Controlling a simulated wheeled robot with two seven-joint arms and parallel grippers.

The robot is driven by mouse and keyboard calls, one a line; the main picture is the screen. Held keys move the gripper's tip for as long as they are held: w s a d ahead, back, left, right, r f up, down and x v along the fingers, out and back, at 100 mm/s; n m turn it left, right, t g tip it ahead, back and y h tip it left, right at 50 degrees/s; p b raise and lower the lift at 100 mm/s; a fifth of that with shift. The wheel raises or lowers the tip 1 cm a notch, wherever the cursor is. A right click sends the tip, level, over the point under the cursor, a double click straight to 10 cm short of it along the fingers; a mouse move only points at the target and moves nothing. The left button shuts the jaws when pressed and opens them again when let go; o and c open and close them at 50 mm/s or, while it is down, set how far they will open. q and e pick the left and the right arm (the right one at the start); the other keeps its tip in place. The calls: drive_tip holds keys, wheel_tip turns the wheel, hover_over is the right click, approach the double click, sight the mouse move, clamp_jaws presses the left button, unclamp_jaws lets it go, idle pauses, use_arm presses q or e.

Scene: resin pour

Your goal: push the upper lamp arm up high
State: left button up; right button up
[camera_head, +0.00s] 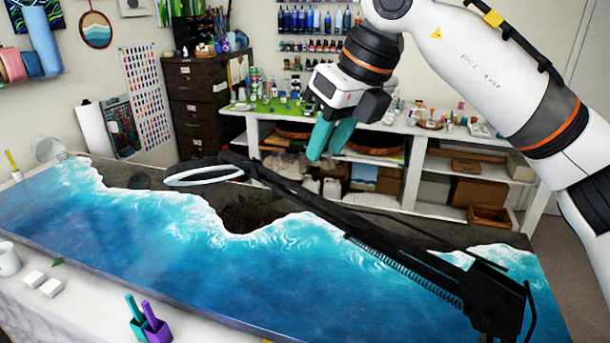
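A black jointed lamp stretches low across the blue resin table, from its mount (494,300) at the lower right toward the middle left. Its lower arm (405,268) carries a spring. Its upper arm (295,190) slopes down toward the viewer from the head end. The lamp head is a pale ring (204,176) over the dark part of the table. My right gripper (326,156), with teal fingers, points down above and to the right of the upper arm and looks apart from it. Nothing shows between its fingers, but their gap is unclear. My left gripper is out of view.
The blue and white resin table (200,270) fills the foreground. Behind are a white shelf unit (412,165) and a dark cabinet (192,105).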

sight(301, 187)
drive_tip(key=x, duration=0.2)
drive_tip(key=p+x, duration=0.1)
drive_tip(key=x, duration=0.1)
drive_tip(key=shift+w+a+r, duration=0.1)
drive_tip(key=shift+w+a, duration=0.05)
drive_tip(key=shift+a, duration=0.1)
drive_tip(key=x, duration=0.2)
drive_tip(key=p+x, duration=0.1)
drive_tip(key=x, duration=0.1)
drive_tip(key=shift+w+a, duration=0.1)
drive_tip(key=shift+w, duration=0.35)
drive_tip(key=shift+f, duration=0.4)
drive_tip(key=shift+s+f, duration=0.15)
drive_tip(key=shift+a, duration=0.1)
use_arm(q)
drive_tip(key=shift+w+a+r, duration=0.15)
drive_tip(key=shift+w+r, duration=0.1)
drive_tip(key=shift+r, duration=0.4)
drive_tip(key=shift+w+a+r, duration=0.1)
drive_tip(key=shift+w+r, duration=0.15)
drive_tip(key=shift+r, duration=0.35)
use_arm(e)
clamp_jaws()
